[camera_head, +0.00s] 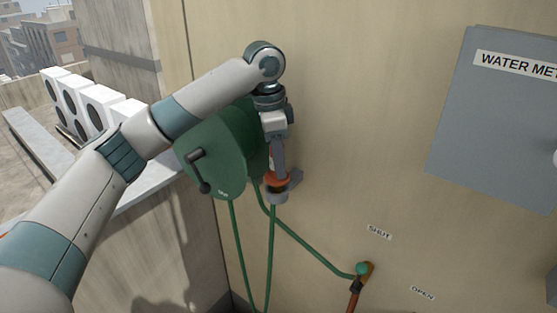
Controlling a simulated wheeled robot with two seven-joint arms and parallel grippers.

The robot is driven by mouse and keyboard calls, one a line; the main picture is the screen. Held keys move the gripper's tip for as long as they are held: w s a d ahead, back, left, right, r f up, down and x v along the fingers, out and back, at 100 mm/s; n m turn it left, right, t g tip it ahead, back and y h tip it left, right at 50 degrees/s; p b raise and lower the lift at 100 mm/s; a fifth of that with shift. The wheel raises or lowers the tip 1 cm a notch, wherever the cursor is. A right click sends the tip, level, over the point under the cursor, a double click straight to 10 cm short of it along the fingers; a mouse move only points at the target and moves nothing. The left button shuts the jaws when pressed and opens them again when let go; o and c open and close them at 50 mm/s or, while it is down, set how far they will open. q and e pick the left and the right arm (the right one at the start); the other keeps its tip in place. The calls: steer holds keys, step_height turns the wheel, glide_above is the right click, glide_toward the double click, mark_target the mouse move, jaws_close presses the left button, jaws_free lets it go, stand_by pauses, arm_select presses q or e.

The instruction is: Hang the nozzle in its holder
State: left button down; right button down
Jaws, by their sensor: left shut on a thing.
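My left gripper (278,158) points down in front of the wall, beside the reel, shut on the nozzle (278,182). The nozzle shows as a piece with an orange band, upright under the fingers. A grey cup-like part (278,197) surrounds its lower end, and a grey piece (295,178) shows just right of it against the wall. These grey parts look like the holder, but I cannot tell whether the nozzle is seated in it. A green hose (271,250) hangs straight down below. My right gripper is not in view.
A green hose reel (212,152) with a black crank (199,170) is on the wall behind my left arm. Hose runs to a tap (363,270) between the SHUT and OPEN labels. A grey water meter box (490,125) is at right. White condensers (95,105) stand at left.

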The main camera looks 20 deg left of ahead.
arm_select(q)
steer(key=shift+f, duration=0.6)
steer(key=shift+f, duration=0.65)
steer(key=c, duration=1.4)
jaws_free()
steer(key=shift+o, duration=0.2)
